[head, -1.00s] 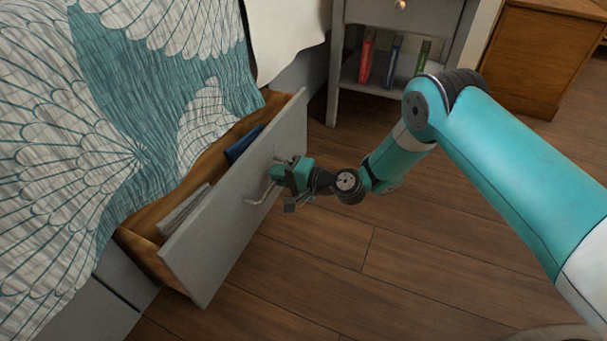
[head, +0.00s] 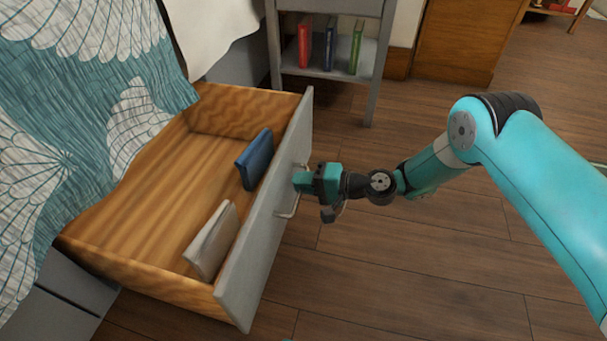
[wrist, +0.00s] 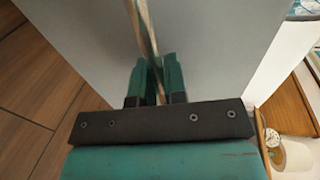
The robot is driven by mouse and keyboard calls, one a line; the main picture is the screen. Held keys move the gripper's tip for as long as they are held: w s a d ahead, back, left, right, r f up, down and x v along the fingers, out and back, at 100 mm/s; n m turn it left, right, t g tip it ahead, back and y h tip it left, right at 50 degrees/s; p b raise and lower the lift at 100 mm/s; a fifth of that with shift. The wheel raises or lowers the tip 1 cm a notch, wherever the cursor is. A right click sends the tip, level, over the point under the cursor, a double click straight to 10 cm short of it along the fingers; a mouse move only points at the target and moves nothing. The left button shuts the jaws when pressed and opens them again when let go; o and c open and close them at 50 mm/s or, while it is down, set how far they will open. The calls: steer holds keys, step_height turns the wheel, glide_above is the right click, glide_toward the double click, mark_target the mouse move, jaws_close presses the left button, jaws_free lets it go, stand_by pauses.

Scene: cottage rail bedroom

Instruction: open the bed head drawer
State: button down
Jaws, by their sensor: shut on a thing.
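The bed head drawer (head: 160,190) is pulled far out from under the bed, and its wooden inside shows in the head view. Its grey front (head: 262,250) faces my arm and also fills much of the wrist view (wrist: 220,50). A metal bar handle (head: 290,208) is on the front. My gripper (head: 303,181) is shut on the handle, and the wrist view shows the bar (wrist: 146,35) running between the two fingers. A blue book (head: 256,158) and a pale grey book (head: 211,241) stand inside against the front. The fingers hide part of the handle.
The bed with a teal and white cover (head: 70,130) is at the left. A grey nightstand (head: 371,75) with several books stands beyond the drawer. A wooden cabinet (head: 462,42) is behind it. The wood floor (head: 400,270) right of the drawer is clear.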

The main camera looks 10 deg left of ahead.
steer(key=shift+s+d, duration=0.15)
steer(key=shift+s, duration=0.2)
steer(key=c, duration=1.2)
jaws_free()
steer(key=shift+w, duration=0.15)
steer(key=shift+w+d, duration=0.1)
steer(key=p+v, duration=0.8)
steer(key=v, duration=0.9)
steer(key=shift+d, duration=0.15)
